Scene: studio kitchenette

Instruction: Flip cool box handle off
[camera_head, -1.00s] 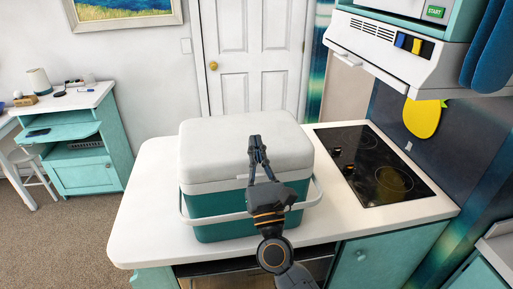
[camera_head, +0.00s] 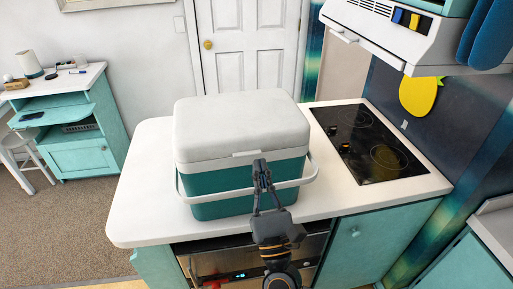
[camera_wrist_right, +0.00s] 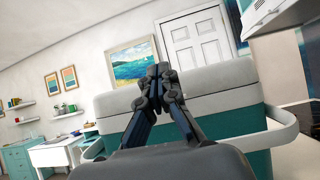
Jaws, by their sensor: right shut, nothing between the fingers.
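The cool box (camera_head: 215,183) has a teal body and a white lid (camera_head: 235,120), which is closed. It stands on the white counter. Its white handle (camera_head: 307,180) is swung down across the front of the body. My right gripper (camera_head: 260,165) is shut and empty in front of the box, near the lid's lower front edge and the handle's height. Whether it touches the handle or lid I cannot tell. In the right wrist view, the shut fingertips (camera_wrist_right: 158,75) show before the lid, with the handle (camera_wrist_right: 268,130) at the right. My left gripper is not in view.
A black cooktop (camera_head: 365,140) lies in the counter (camera_head: 145,205) right of the box. An oven (camera_head: 235,268) is below the front edge. A white hood (camera_head: 385,35) hangs at upper right. The counter left of the box is clear.

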